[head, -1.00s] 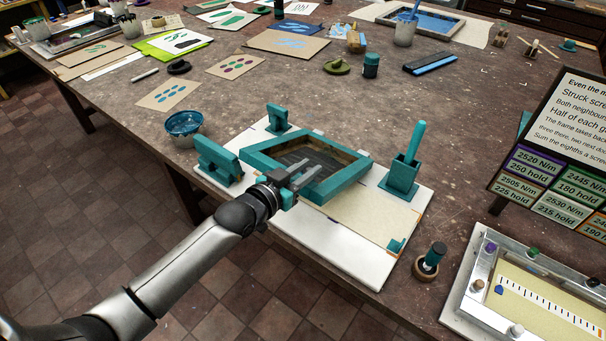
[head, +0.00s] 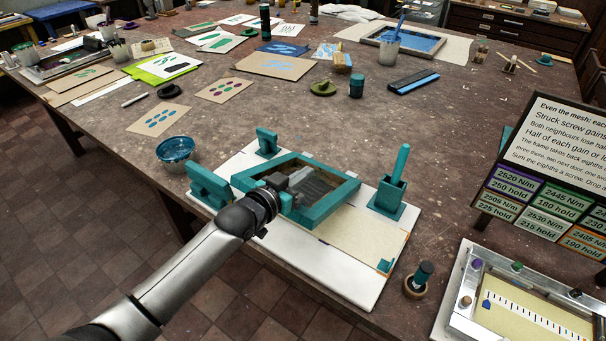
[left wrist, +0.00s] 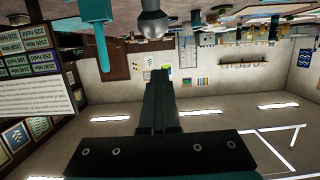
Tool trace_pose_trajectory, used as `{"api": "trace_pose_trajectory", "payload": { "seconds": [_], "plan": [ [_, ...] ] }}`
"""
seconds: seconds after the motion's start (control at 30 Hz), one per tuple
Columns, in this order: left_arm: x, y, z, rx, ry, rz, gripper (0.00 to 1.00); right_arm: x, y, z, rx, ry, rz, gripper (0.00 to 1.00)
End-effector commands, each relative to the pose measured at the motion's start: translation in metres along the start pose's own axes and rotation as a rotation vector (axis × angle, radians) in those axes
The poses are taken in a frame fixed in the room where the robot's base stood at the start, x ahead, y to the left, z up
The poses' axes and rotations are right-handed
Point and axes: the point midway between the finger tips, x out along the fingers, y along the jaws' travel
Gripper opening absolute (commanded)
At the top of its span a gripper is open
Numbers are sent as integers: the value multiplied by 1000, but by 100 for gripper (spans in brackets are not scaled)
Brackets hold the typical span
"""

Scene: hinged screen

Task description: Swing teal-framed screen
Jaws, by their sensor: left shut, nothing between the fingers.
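The teal-framed screen (head: 334,204) lies low over a pale board (head: 345,281) near the table's front edge, its dark mesh partly hidden by my gripper. Two teal hinge blocks stand along its left and back side, one at the near left (head: 208,187) and one behind (head: 266,144). My left gripper (head: 298,181) is shut and empty, with its fingers over the frame's opening, inside the near left rail. I cannot tell whether it touches the frame. The left wrist view shows the dark fingers (left wrist: 160,103) and a teal strip along the bottom. My right gripper is out of view.
A teal holder with an upright handle (head: 390,190) stands right of the screen. A blue bowl (head: 176,152) is at the left. A dark round-based stamp (head: 419,280) and a metal-framed tray (head: 520,305) are at the right.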

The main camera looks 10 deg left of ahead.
Motion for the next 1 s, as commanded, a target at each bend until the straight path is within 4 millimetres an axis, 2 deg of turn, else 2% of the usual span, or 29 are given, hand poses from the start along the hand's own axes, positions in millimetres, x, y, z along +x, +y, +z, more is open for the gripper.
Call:
{"api": "trace_pose_trajectory", "payload": {
  "seconds": [0.73,1.0],
  "plan": [
    [27,0,-61,0,2,0,0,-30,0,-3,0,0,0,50],
    [34,1,-77,-1,0,1,0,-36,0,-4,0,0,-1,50]
  ]
}}
